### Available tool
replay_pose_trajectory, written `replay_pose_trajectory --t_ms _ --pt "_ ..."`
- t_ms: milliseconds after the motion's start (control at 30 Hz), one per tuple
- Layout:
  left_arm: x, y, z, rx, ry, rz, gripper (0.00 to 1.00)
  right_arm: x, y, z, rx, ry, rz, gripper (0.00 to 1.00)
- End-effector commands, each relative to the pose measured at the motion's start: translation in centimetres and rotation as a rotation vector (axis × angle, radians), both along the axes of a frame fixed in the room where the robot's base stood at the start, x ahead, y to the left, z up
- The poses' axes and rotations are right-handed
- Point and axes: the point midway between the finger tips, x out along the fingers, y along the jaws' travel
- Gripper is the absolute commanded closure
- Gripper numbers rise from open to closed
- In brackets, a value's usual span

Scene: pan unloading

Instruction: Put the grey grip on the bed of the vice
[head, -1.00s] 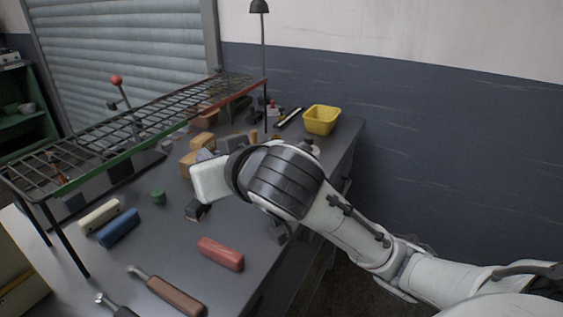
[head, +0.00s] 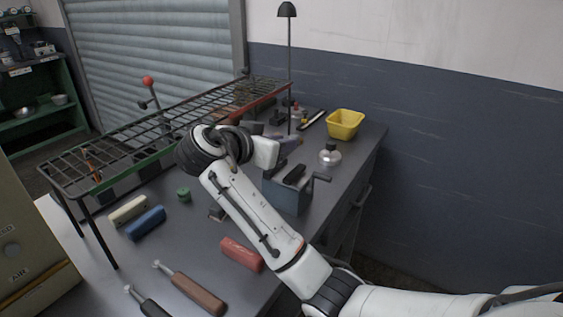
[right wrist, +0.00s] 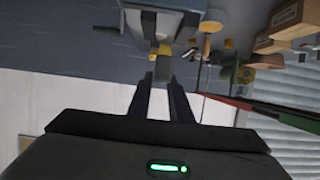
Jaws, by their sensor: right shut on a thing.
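The vice (head: 284,194) is a blue-grey block with dark jaws, standing on the bench near its right edge in the head view. My right gripper (head: 279,148) is over the bench beyond the vice, higher than its jaws. It is shut on the grey grip (head: 290,140), of which only a small greyish bar shows at the fingertips. In the right wrist view the two dark fingers (right wrist: 162,80) are close together, with a grey piece between their tips. The vice shows ahead of them at the top (right wrist: 160,22). My left gripper is not in view.
A wire rack (head: 150,135) runs along the bench's left side. Cream (head: 129,211), blue (head: 145,222) and red (head: 241,254) grips lie on the bench (head: 190,240). A metal flask-like thing (head: 330,156) and a yellow bin (head: 345,124) are beyond the vice.

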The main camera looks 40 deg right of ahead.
Motion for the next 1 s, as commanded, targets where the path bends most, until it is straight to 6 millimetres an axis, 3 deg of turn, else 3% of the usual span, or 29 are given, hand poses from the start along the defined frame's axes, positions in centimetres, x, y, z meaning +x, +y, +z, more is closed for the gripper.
replay_pose_trajectory --t_ms 400,800,833,933,1000 --pt "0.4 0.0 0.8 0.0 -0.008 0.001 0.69 0.0 0.0 -4.7 -0.001 0.0 0.002 1.0" --pt "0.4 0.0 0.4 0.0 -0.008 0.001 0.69 0.0 0.0 -5.4 0.0 -0.001 0.003 1.0" --pt "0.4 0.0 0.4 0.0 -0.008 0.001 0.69 0.0 0.0 -5.4 0.0 -0.001 0.002 0.8" --pt "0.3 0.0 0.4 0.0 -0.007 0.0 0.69 0.0 0.0 -5.3 0.0 -0.001 0.002 0.63" --pt "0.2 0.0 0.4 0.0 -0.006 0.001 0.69 0.0 0.0 -5.3 0.0 -0.001 0.002 0.63"
